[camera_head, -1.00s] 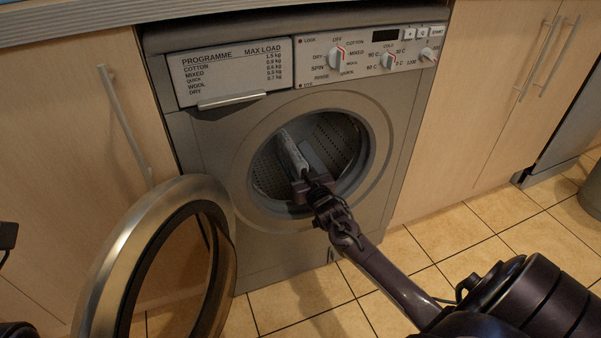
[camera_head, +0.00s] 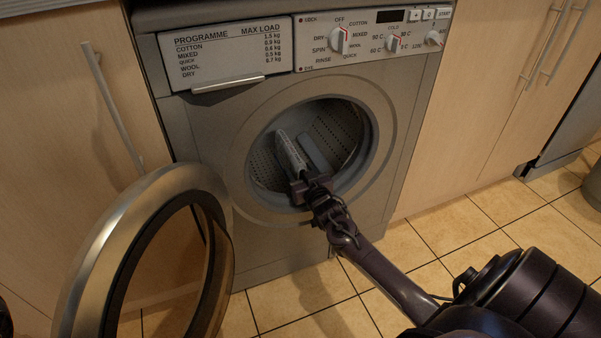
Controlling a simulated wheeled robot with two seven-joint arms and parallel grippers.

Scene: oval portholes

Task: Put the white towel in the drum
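The white towel (camera_head: 291,152) is a narrow, folded, pale strip. It stands tilted inside the opening of the drum (camera_head: 342,128), towards the left of the middle. My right gripper (camera_head: 311,183) is at the lower rim of the opening, with its fingers at the towel's lower end. It appears shut on the towel, though the fingertips are partly hidden. A grey bar (camera_head: 315,152) beside the towel looks like part of the drum. Only a dark bit at the lower left edge may be my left arm; the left gripper is not in view.
The round door (camera_head: 82,292) of the washing machine (camera_head: 188,124) stands open at the left. Wooden cupboard fronts (camera_head: 462,105) flank the machine. The tiled floor (camera_head: 305,298) is clear in front, apart from my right arm.

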